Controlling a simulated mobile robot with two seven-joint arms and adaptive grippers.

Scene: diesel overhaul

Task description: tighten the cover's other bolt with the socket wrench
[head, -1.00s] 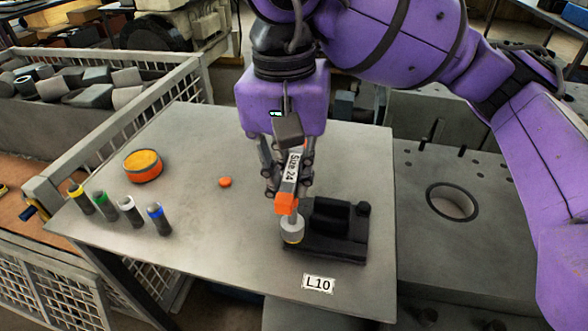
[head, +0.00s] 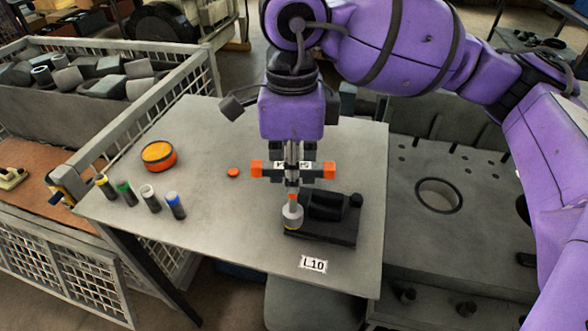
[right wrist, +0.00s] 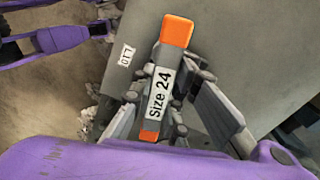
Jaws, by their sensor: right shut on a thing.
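My right gripper (head: 292,182) points down and is shut on the socket wrench (head: 327,170), whose handle has orange ends and lies sideways across the fingers. In the right wrist view the wrench (right wrist: 160,97) shows a "Size 24" label between the fingers (right wrist: 165,100). Its pale socket (head: 292,215) points down at the left end of the black cover assembly (head: 325,230). The socket hides what is under it, so I cannot tell whether it sits on a bolt. A dark round knob or bolt head (head: 356,200) shows at the assembly's right end.
The grey table (head: 225,225) bears an L10 label (head: 313,263) near its front edge. At left stand several colour-topped sockets (head: 150,199) and an orange-and-black round tin (head: 158,156). A small orange disc (head: 233,172) lies mid-table. A mesh crate (head: 150,115) borders the left.

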